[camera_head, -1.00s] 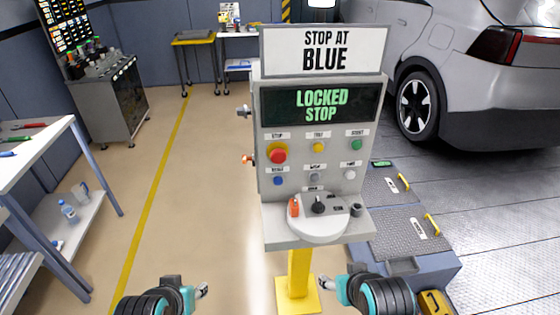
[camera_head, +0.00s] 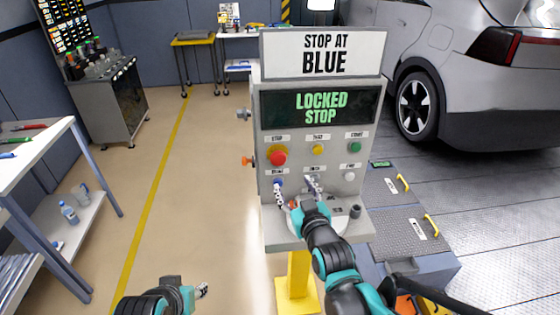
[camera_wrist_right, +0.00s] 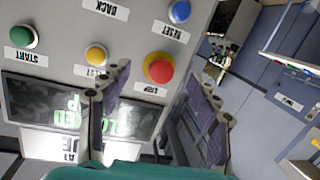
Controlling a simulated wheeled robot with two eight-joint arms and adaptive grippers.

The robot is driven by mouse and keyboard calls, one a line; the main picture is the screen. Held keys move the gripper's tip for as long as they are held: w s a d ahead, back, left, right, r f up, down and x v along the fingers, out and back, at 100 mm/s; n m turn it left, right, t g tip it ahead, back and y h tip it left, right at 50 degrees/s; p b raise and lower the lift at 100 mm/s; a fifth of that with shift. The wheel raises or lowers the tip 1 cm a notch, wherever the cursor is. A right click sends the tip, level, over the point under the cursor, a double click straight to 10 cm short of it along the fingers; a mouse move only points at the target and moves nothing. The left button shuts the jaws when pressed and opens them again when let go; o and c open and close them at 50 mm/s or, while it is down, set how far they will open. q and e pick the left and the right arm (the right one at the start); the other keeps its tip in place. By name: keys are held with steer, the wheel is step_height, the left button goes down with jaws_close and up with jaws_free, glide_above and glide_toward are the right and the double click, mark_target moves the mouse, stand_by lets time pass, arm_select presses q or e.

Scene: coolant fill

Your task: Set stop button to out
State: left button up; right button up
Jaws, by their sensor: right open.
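The red stop button (camera_head: 278,156) with its yellow collar sits at the upper left of the grey control panel (camera_head: 266,196). The panel's screen (camera_head: 318,106) reads "LOCKED STOP". My right gripper (camera_head: 297,186) is open in front of the panel, just below the stop button in the head view. In the right wrist view the stop button (camera_wrist_right: 159,68) shows between and beyond the two spread fingers (camera_wrist_right: 160,97), apart from them. My left gripper (camera_head: 203,290) is low at the left, away from the panel; its finger opening is not clear.
A yellow button (camera_head: 318,150), a green start button (camera_head: 355,147) and a blue reset button (camera_head: 278,183) are close by. An orange-red knob (camera_head: 248,160) sticks out of the panel's left side. A car (camera_head: 460,80) stands behind right. The floor left is clear.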

mark_target(279, 161)
steer(key=shift+t+y, duration=0.3)
steer(key=shift+t, duration=0.4)
steer(key=w+a, duration=0.1)
steer(key=w, duration=0.1)
steer(key=w+a+r+b, duration=0.1)
steer(key=w, duration=0.2)
steer(key=w+b, duration=0.1)
steer(key=w, duration=0.2)
steer(key=shift+a+r, duration=0.3)
steer(key=shift+a, duration=0.1)
steer(key=shift+w+a+r, duration=0.1)
steer(key=shift+w, duration=0.5)
